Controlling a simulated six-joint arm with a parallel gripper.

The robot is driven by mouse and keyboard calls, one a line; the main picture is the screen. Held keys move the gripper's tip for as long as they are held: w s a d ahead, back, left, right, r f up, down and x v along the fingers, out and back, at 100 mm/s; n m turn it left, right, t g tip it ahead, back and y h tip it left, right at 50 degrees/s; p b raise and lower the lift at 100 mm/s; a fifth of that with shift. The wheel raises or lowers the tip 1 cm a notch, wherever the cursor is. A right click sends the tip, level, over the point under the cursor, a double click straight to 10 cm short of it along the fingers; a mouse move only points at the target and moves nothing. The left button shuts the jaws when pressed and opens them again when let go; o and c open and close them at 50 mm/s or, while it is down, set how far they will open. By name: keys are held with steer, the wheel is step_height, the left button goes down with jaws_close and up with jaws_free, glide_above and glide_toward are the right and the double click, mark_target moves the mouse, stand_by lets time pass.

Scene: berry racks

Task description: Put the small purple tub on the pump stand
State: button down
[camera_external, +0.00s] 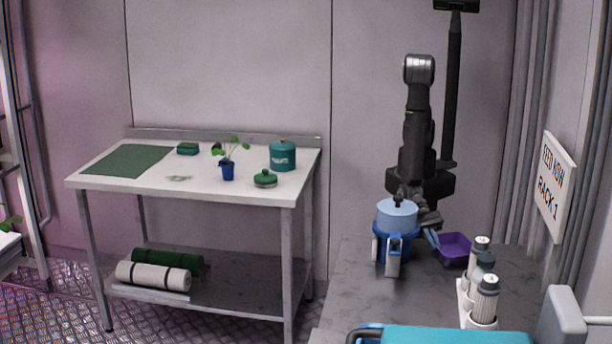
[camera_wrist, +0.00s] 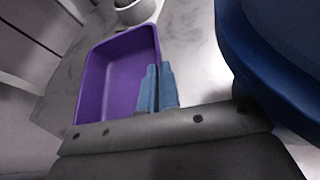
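The small purple tub (camera_external: 455,246) is at the right of the blue pot on the grey bench, in the external view. It is open-topped and looks empty in the wrist view (camera_wrist: 122,75). My gripper (camera_external: 432,238) is at the tub's left edge. In the wrist view its two blue fingertips (camera_wrist: 157,88) are close together, one on each side of the tub's near right wall, and look shut on it. I cannot tell whether the tub's bottom touches the bench. No part is clearly recognisable as the pump stand.
A blue pot (camera_external: 381,243) with a light blue lid (camera_external: 397,214) stands close beside my gripper. A turquoise object (camera_external: 455,335) lies in front. The white table (camera_external: 215,200) at left holds pots.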

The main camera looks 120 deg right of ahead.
steer(key=shift+f, duration=0.1)
steer(key=shift+f, duration=0.1)
steer(key=c, duration=2.1)
jaws_free()
steer(key=shift+f, duration=0.1)
steer(key=o, duration=0.4)
steer(key=shift+d+r, duration=0.15)
steer(key=shift+r, duration=0.15)
steer(key=v, duration=1.1)
steer(key=shift+s+d+r, duration=0.15)
steer(key=shift+d, duration=0.1)
